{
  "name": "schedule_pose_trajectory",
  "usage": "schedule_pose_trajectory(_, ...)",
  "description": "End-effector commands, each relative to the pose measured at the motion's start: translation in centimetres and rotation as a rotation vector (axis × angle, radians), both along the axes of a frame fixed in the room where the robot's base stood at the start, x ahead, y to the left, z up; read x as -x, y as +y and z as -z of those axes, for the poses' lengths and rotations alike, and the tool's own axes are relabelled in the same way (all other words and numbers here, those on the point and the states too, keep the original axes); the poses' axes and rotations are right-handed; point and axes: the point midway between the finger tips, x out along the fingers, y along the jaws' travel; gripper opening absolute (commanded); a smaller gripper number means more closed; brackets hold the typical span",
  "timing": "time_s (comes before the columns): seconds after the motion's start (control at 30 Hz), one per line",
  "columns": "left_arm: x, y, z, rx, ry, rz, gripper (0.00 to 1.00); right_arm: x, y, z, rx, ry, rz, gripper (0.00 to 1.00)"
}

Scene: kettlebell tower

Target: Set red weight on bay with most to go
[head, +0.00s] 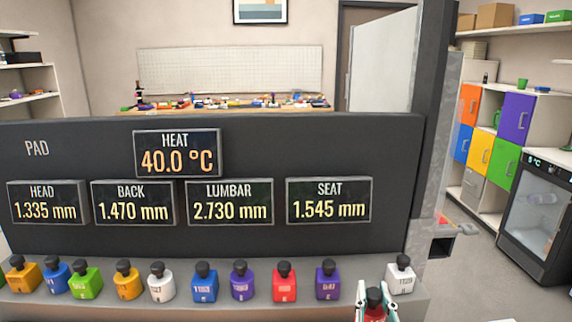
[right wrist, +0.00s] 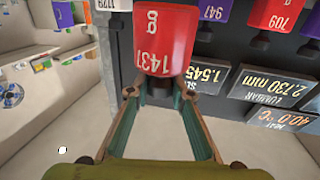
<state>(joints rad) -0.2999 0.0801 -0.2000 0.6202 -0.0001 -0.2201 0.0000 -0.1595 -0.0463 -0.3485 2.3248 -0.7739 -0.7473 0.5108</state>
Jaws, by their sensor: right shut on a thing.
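My right gripper (head: 374,296) is at the bottom right of the head view, in front of the ledge. It is shut on the neck of a red weight marked 1437 g (right wrist: 165,38), just under its black knob; the fingertips (right wrist: 160,91) show in the right wrist view. Another red weight (head: 284,285) stands on the ledge, marked 709 in the right wrist view (right wrist: 273,14). The panel readouts say HEAD (head: 46,202) 1.335 mm, BACK (head: 133,204) 1.470 mm, LUMBAR (head: 230,202) 2.730 mm and SEAT (head: 329,201) 1.545 mm. My left gripper is out of view.
Orange, blue, green, white and purple weights line the grey ledge (head: 225,309). A white weight (head: 400,276) stands right beside my gripper, past a gap from the purple one (head: 327,282). A HEAT readout (head: 177,153) shows 40.0 °C. The dark panel (head: 300,140) rises behind.

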Motion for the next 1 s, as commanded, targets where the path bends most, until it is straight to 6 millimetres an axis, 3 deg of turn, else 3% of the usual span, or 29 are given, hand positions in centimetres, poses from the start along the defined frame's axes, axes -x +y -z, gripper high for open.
schedule_pose_trajectory(0.2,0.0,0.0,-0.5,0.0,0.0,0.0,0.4,3.5,-1.2,2.2,0.001,-0.011,-0.071,0.0)
schedule_pose_trajectory(0.4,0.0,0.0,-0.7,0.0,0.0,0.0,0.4,6.1,-1.8,3.3,-0.003,-0.023,-0.124,0.0)
schedule_pose_trajectory(0.77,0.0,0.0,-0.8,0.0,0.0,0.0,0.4,8.6,-2.0,4.1,-0.012,-0.031,-0.16,0.0)
schedule_pose_trajectory(1.0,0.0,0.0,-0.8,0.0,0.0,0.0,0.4,11.7,-2.0,5.6,-0.02,-0.029,-0.158,0.0)
